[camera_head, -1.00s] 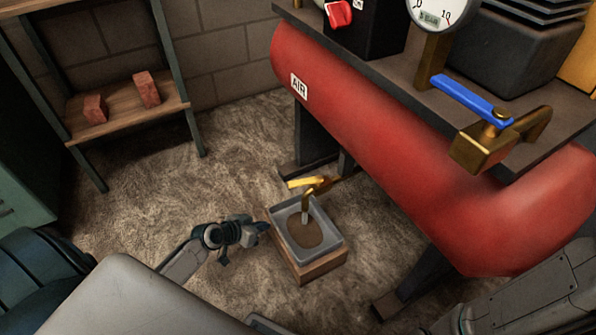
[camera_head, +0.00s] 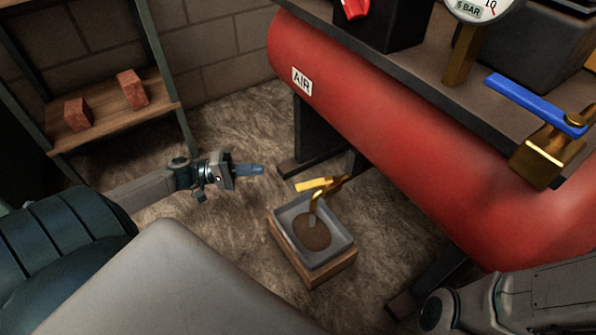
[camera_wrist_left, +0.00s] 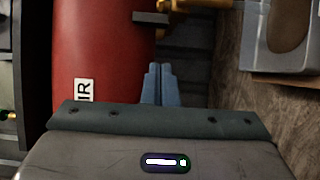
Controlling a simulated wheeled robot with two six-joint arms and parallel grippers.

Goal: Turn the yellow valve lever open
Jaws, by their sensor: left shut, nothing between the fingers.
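The yellow valve lever (camera_head: 312,184) sits on a brass drain valve (camera_head: 328,188) below the red air tank (camera_head: 400,130). The lever points left, and the brass spout bends down over a grey tray. My left gripper (camera_head: 258,169) is left of the lever, apart from it, with its fingers shut and empty, pointing right. In the left wrist view the shut blue fingers (camera_wrist_left: 157,84) point toward the tank, and brass valve parts (camera_wrist_left: 190,5) show at the top edge. My right arm shows at the lower right; its gripper is not visible.
The grey tray (camera_head: 342,245) holds brown liquid and stands on a wooden block (camera_head: 320,275). A blue lever (camera_head: 530,98) sits on another brass valve on the tank top. A wooden shelf (camera_head: 110,121) with red bricks stands at the left. Tank legs stand near the tray.

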